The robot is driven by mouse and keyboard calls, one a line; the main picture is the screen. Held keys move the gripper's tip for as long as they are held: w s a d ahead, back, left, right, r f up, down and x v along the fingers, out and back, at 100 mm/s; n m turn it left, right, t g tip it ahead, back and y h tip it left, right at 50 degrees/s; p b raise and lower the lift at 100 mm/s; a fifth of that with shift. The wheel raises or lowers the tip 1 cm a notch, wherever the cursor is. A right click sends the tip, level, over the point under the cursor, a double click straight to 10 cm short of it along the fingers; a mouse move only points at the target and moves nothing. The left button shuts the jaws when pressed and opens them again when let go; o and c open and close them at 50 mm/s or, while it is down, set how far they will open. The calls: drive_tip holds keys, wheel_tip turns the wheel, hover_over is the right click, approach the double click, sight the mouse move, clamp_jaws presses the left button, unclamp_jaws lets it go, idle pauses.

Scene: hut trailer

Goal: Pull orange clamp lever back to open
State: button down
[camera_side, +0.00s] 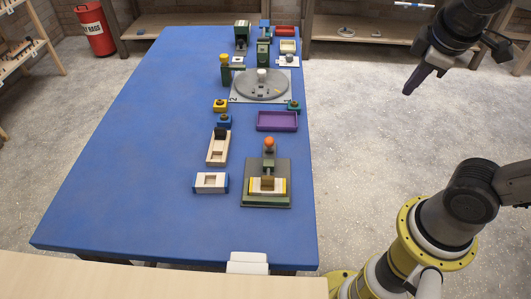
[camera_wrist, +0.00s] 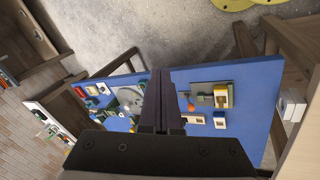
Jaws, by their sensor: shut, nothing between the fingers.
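The clamp lever with its orange knob (camera_side: 269,142) stands up at the back of a toggle clamp on a dark green base plate (camera_side: 281,202), near the front right of the blue table. A pale block with yellow ends (camera_side: 254,187) lies at the front of the clamp. In the wrist view the clamp plate (camera_wrist: 225,88) is right of the fingers, and the orange knob (camera_wrist: 190,107) shows small beside them. My gripper (camera_side: 407,92) is shut and empty, high off the table's right side, well apart from the lever. Its shut fingers also show in the wrist view (camera_wrist: 160,75).
A purple tray (camera_side: 277,128) sits behind the clamp. Wooden fixtures (camera_side: 217,150) and a pale block with blue ends (camera_side: 211,183) stand to its left. A grey turntable (camera_side: 262,86) is farther back. The table's left side (camera_side: 130,150) is bare.

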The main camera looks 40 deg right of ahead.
drive_tip(key=w+a+f+n+h, duration=0.3)
drive_tip(key=w+a+n+h, duration=0.15)
drive_tip(key=w, duration=0.45)
drive_tip(key=w+a+f+n+h, duration=0.35)
drive_tip(key=w+n, duration=0.25)
drive_tip(key=w, duration=0.2)
drive_tip(key=a+f+n+t, duration=0.1)
drive_tip(key=a+f+n, duration=0.2)
drive_tip(key=a+f, duration=0.2)
drive_tip(key=s+a+f+n+t, duration=0.1)
drive_tip(key=a+f+n+t, duration=0.1)
drive_tip(key=a+f, duration=0.3)
drive_tip(key=a+f+n+t, duration=0.2)
drive_tip(key=a+f+n, duration=0.2)
drive_tip(key=a, duration=0.3)
drive_tip(key=shift+s+a+f+n+h, duration=0.2)
drive_tip(key=shift+a+f+n+h, duration=0.1)
drive_tip(key=shift+f, duration=0.2)
drive_tip(key=shift+s+a+t, duration=0.1)
drive_tip(key=shift+a+t, duration=0.05)
drive_tip(key=shift+t, duration=0.15)
